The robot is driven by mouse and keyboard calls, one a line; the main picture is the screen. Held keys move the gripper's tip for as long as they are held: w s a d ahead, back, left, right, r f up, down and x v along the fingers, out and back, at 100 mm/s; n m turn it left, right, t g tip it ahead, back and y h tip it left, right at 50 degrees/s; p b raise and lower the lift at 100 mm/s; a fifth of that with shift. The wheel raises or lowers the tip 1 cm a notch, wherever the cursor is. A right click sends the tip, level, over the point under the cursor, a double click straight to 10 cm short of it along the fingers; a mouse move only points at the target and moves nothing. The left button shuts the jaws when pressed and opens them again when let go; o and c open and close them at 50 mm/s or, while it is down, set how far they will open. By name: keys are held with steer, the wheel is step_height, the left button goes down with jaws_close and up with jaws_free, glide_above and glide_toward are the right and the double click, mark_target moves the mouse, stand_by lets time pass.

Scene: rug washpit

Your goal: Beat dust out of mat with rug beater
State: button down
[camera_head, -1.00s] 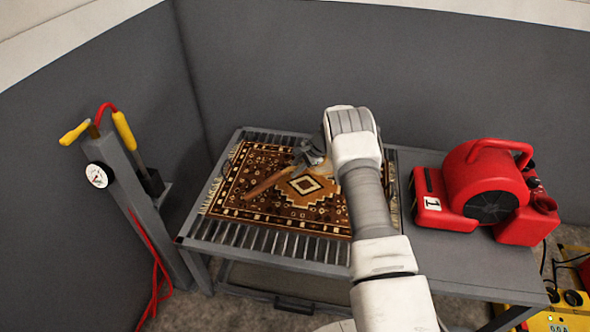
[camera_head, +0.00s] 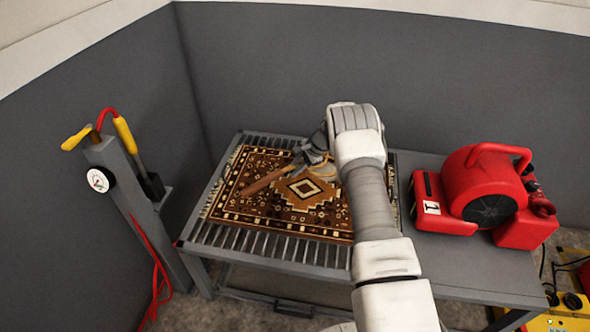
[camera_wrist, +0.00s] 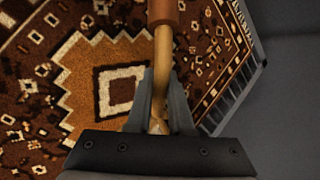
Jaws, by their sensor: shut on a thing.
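The mat (camera_head: 285,215), brown with a cream-edged diamond, lies flat on a slatted table. In the wrist view the mat (camera_wrist: 40,95) fills the left and middle. The rug beater (camera_head: 264,181) has a brown grip and a tan cane shaft. My gripper (camera_head: 316,158) is shut on the cane shaft over the back middle of the mat. In the wrist view the rug beater (camera_wrist: 162,45) runs up from between the fingers of my gripper (camera_wrist: 160,100). The beater's far end is mostly hidden by my arm. I cannot tell how high the beater is above the mat.
A red blower (camera_head: 485,195) stands on the grey surface (camera_head: 455,262) right of the slats (camera_head: 270,243). A grey post (camera_head: 135,190) with a gauge, yellow handles and a red hose stands at left. Grey walls (camera_head: 280,60) close in the back and left.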

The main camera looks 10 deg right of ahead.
step_height(320, 180, down, 4)
steer(key=shift+w+f+b, duration=0.1)
steer(key=shift+f+b, duration=0.1)
steer(key=shift+b, duration=0.75)
steer(key=shift+r+p, duration=0.9)
steer(key=shift+r, duration=1.15)
step_height(320, 180, down, 4)
steer(key=shift+f+b, duration=0.1)
steer(key=shift+b, duration=1.05)
steer(key=shift+r+p, duration=1.2)
steer(key=shift+r, duration=0.85)
